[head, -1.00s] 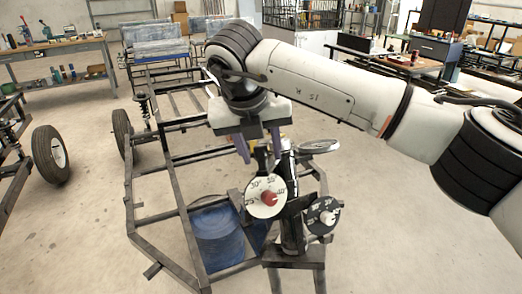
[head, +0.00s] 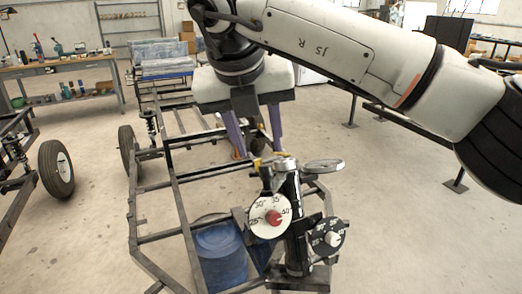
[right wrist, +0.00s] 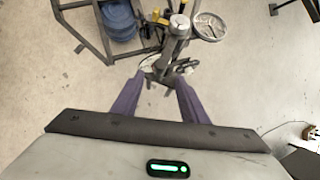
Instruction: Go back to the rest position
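My right gripper (head: 256,146) hangs above and behind the dial stand (head: 292,225), with its two purple fingers pointing down and spread apart. No object shows between the fingers. In the right wrist view the open fingers (right wrist: 156,100) show with the stand (right wrist: 172,50) beyond them. The stand carries a white dial (head: 270,216) with a red knob, a dark dial (head: 327,238) with a light knob, and a round metal handwheel (head: 324,165) near its top. My left gripper is not in any view.
A dark metal frame (head: 182,215) surrounds a blue drum (head: 220,250) left of the stand. Wheels (head: 56,168) stand at the left. A workbench (head: 65,68) with small items is at the back left. The floor (head: 420,240) at the right is clear.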

